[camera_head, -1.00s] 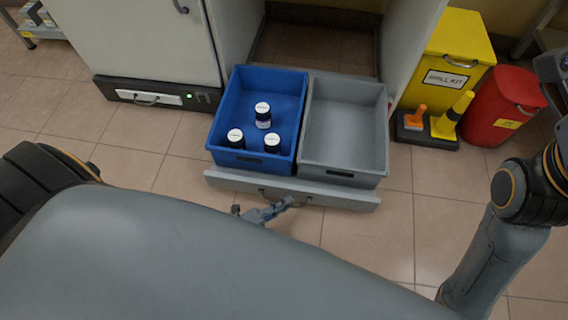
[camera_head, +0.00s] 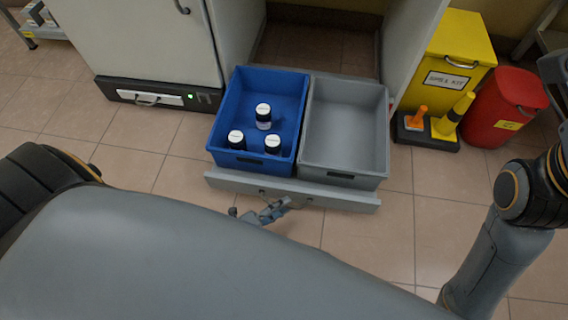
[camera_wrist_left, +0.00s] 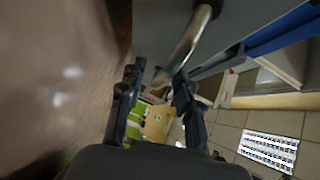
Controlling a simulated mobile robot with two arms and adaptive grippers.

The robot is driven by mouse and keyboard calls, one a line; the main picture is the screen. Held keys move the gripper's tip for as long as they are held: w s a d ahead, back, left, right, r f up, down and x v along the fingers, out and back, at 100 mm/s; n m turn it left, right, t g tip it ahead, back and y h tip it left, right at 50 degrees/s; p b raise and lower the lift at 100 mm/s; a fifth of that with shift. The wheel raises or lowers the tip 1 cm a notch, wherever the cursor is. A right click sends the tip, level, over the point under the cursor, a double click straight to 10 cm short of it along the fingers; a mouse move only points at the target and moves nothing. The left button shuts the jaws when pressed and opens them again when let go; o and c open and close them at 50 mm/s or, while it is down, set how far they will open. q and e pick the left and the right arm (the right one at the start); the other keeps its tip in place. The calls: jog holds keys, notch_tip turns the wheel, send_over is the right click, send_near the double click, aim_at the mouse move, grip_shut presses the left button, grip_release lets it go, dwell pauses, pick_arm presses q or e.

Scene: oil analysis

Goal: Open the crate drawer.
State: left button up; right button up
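The crate drawer is pulled out from the cabinet at floor level; its grey front panel (camera_head: 225,181) shows in the head view. A blue crate (camera_head: 230,112) and a grey crate (camera_head: 345,130) sit side by side in it. My left gripper (camera_head: 283,204) is just in front of the panel, close to the drawer's handle, which it partly hides. In the left wrist view the fingers (camera_wrist_left: 155,85) are apart, with the metal handle (camera_wrist_left: 190,38) just ahead of and between their tips. My right arm shows at the right, its gripper out of view.
Three white-capped bottles (camera_head: 263,112) stand in the blue crate. A yellow spill kit bin (camera_head: 460,45), a red bin (camera_head: 500,105) and a small yellow cone (camera_head: 455,110) stand right of the cabinet. The tiled floor before the drawer is clear.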

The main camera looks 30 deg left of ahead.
pick_arm(q)
jog(key=v, duration=1.1)
jog(key=shift+s, duration=0.1)
